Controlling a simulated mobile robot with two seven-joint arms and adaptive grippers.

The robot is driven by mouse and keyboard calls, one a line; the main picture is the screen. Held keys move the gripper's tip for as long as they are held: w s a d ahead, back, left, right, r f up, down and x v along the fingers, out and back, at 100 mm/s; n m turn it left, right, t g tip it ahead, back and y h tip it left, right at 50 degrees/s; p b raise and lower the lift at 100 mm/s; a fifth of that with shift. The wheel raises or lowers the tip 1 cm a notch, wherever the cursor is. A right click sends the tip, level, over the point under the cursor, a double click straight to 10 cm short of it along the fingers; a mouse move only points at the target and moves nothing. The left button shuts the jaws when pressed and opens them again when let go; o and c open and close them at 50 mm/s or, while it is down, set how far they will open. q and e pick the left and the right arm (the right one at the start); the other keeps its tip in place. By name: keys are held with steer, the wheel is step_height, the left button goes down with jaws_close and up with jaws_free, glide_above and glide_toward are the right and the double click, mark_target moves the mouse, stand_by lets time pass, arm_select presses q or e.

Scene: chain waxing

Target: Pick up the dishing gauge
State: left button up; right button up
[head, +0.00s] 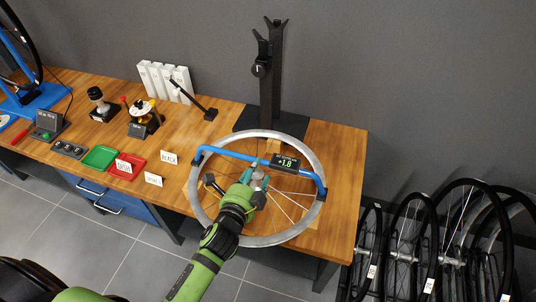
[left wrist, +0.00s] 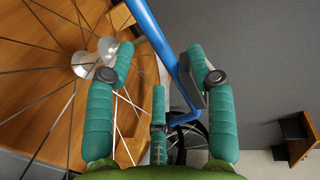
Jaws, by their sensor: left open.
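The dishing gauge (head: 232,154) is a blue arched bar with a small dark display reading +1.8. It spans a silver wheel rim (head: 199,208) that is at the right end of the bench. My left gripper (head: 258,178) has teal fingers and is over the middle of the wheel, just on the near side of the gauge bar. In the left wrist view the open fingers (left wrist: 160,60) stand on either side of the blue bar (left wrist: 158,42), with its dark end part by the right finger. I cannot tell how deep the bar sits between them. My right gripper is not in view.
A black upright stand (head: 270,95) rises behind the wheel. A green tray (head: 100,157), a red tray (head: 136,160) and small label cards (head: 153,179) lie to the left on the wooden bench (head: 188,135). Several wheels (head: 408,245) stand on the floor at right.

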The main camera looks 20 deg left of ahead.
mark_target(260, 163)
arm_select(q)
steer(key=shift+w, duration=0.4)
steer(key=shift+x, duration=0.8)
steer(key=x, duration=0.3)
steer(key=shift+a+f, duration=0.1)
steer(key=shift+f, duration=0.15)
steer(key=shift+w, duration=0.1)
jaws_close()
steer(key=shift+r, duration=0.1)
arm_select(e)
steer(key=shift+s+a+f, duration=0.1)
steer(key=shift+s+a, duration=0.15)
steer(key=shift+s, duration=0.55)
